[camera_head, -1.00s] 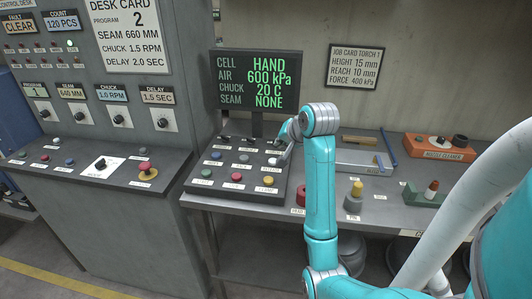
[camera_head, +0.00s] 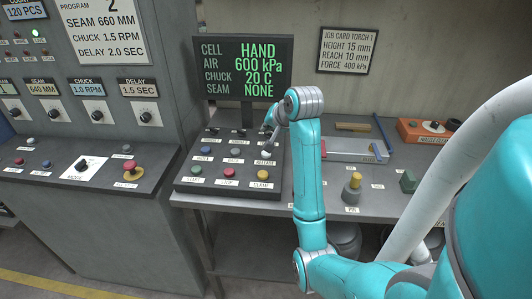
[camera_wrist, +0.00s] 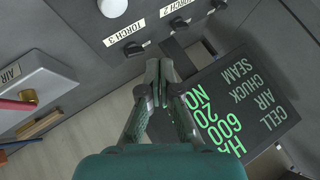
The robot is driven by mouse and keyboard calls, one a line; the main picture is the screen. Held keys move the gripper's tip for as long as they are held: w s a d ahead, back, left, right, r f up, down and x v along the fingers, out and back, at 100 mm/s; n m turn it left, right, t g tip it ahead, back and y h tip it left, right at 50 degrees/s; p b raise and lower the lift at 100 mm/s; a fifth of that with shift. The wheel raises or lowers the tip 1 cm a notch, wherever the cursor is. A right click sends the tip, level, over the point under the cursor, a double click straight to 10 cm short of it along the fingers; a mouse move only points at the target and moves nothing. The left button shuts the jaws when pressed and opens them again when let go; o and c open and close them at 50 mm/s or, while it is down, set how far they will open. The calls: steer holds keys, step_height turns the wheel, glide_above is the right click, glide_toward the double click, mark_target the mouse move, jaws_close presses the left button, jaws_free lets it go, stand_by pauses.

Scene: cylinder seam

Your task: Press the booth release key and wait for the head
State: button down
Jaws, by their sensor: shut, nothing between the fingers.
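The sloped key panel (camera_head: 185,183) stands on the bench below the dark display (camera_head: 243,68). Its release key (camera_head: 266,154) is a pale round button above the RELEASE label, in the middle row at the right. A pale round button (camera_wrist: 112,7) is cut by the top edge of the wrist view. My gripper (camera_head: 254,145) reaches over the panel's right part, close to the release key; contact cannot be told. In the wrist view, my gripper (camera_wrist: 158,78) is shut and empty, beside the TORCH 3 knob (camera_wrist: 136,48). I cannot identify the head.
The display reads HAND, 600 kPa, 20 C and NONE. Green (camera_head: 196,169), red (camera_head: 230,172) and yellow (camera_head: 263,174) buttons line the panel's front. A control desk (camera_head: 60,165) with a red mushroom button (camera_head: 133,167) stands left. A yellow-topped post (camera_head: 353,187) stands right.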

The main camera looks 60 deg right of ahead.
mark_target(267, 154)
steer(key=shift+f, duration=3.25)
steer(key=shift+f, duration=0.1)
steer(key=shift+f, duration=0.3)
steer(key=shift+f, duration=0.55)
steer(key=shift+r, duration=3.45)
steer(key=shift+s+a, duration=0.1)
